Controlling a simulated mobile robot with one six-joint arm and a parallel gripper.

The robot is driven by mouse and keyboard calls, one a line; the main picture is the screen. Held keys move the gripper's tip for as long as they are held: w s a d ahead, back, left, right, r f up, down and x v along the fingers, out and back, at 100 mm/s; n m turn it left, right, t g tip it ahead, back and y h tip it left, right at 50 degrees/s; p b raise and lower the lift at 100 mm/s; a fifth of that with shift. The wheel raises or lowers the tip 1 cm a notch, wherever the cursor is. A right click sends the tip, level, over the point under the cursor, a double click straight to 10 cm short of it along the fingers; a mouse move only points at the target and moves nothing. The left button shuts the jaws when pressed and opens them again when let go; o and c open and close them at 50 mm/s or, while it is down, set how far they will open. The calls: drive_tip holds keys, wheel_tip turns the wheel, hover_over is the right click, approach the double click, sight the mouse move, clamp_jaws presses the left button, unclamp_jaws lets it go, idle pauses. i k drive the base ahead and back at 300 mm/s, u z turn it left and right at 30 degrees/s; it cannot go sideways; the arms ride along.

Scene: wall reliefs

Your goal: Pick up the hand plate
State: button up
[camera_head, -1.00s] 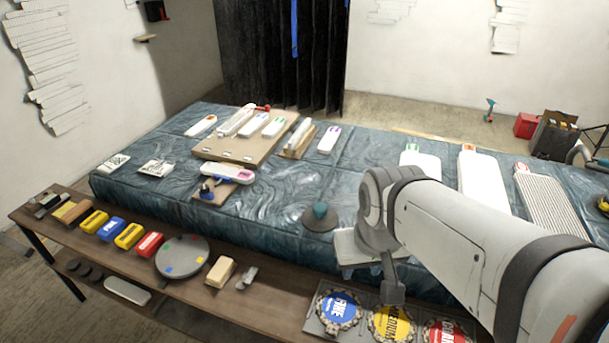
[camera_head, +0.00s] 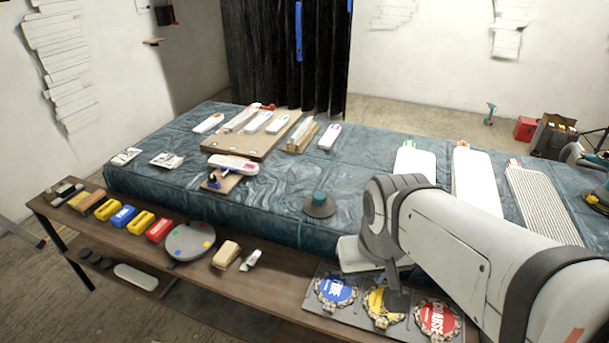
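No thing is labelled as the hand plate, and I cannot tell for sure which it is. A round grey plate (camera_head: 190,241) with small coloured patches lies on the wooden bench at the left. My gripper (camera_head: 397,300) points down over the bench at the right, near the yellow round piece. It is well to the right of the grey plate. Its fingers are dark and small in view, and whether they are apart cannot be made out.
The long wooden bench (camera_head: 240,297) holds several coloured blocks at the left and a tray with blue (camera_head: 336,289), yellow (camera_head: 382,302) and red (camera_head: 437,318) round pieces. The large slab (camera_head: 270,195) behind it carries boards and long white tools. My arm hides part of the slab.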

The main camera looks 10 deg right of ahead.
sight(318, 206)
drive_tip(key=u, duration=0.3)
drive_tip(key=i, duration=1)
drive_tip(key=z, duration=0.5)
